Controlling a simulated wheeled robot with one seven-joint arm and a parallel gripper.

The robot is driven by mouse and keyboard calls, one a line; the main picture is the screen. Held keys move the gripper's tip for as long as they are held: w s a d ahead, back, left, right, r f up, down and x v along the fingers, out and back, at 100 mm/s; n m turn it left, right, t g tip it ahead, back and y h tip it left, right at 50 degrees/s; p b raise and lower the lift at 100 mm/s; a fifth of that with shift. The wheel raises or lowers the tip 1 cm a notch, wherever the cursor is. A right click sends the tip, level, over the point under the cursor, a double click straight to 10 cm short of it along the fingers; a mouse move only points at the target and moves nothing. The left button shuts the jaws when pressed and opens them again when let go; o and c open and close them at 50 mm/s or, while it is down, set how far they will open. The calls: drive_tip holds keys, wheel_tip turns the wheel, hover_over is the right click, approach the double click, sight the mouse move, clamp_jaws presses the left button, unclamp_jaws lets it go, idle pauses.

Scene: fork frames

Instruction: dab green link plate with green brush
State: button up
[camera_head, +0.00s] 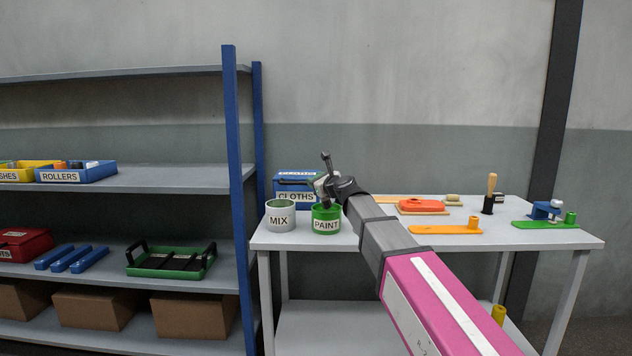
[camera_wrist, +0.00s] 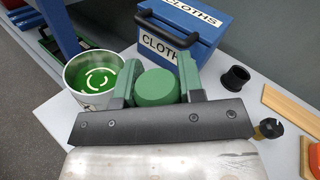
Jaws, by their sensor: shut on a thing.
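My gripper (camera_head: 324,187) is over the green PAINT can (camera_head: 326,222) at the left end of the table. In the wrist view its fingers (camera_wrist: 158,85) are shut on a green round-ended thing (camera_wrist: 157,87), which I take to be the green brush. Its bristles are hidden. A dark part below the gripper reaches the can's mouth; I cannot tell whether it touches paint.
The MIX can (camera_head: 280,217) stands left of the PAINT can; green shows inside it in the wrist view (camera_wrist: 92,72). The blue CLOTHS box (camera_head: 296,190) is behind. An orange plate (camera_head: 440,230), an orange-red block (camera_head: 424,206) and a wooden-handled tool (camera_head: 491,190) stand between.

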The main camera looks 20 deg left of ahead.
drive_tip(key=shift+f, duration=0.7)
idle(1.4)
wheel_tip(320, 180, up, 7)
idle(1.0)
idle(0.3)
drive_tip(key=w+d+f+m+t+h, duration=0.2)
drive_tip(key=d+m+h, duration=0.1)
drive_tip(key=d, duration=1.3)
drive_tip(key=w+d+f+m+t+h, duration=0.2)
drive_tip(key=d+h, duration=0.3)
drive_tip(key=d, duration=1.1)
drive_tip(key=w+d+f+m+t+h, duration=0.2)
drive_tip(key=d+f+m+h, duration=0.1)
drive_tip(key=d, duration=1.3)
drive_tip(key=shift+w+f+m+h, duration=0.2)
drive_tip(key=shift+w+m+h, duration=0.05)
drive_tip(key=shift+m+h, duration=0.75)
